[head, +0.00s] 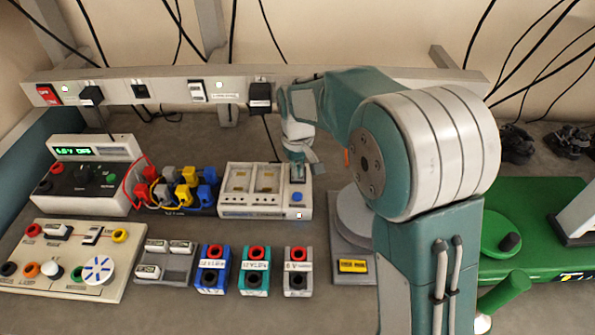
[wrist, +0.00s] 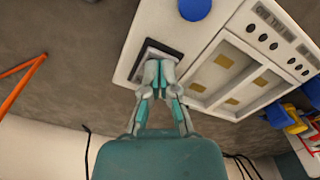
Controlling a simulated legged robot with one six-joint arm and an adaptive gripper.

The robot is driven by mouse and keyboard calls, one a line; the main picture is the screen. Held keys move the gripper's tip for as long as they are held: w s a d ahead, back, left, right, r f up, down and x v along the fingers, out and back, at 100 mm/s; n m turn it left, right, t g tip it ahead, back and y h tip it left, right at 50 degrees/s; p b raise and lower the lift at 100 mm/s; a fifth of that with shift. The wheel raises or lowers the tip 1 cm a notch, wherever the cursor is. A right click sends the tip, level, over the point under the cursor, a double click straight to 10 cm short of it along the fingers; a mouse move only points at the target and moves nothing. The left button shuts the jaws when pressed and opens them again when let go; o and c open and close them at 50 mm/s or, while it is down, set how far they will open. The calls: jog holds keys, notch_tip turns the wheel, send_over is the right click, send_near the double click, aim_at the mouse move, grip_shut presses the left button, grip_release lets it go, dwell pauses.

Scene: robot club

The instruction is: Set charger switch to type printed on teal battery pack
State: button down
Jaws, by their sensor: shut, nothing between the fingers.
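The white charger (head: 228,207) lies flat on the bench with two empty bays and a blue button (head: 297,197). In the wrist view the charger (wrist: 137,38) shows a dark-framed switch (wrist: 172,50) beside the blue button (wrist: 194,8). My gripper (head: 298,174) is shut and empty, its fingertips (wrist: 158,78) over the switch and covering part of it. I cannot tell whether they touch it, and the switch position is hidden. The teal battery pack (head: 255,283) stands in front of the charger, with a red and a black terminal. Its white label is too small to read surely.
A blue pack (head: 212,280) and a grey pack (head: 298,284) flank the teal one. Left are a power supply (head: 85,195), coloured plugs (head: 185,185), a cell tray (head: 172,266) and a control panel (head: 75,262). A scale (head: 352,268) stands right of the charger.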

jog(key=shift+f, duration=0.1)
jog(key=shift+r, duration=3.5)
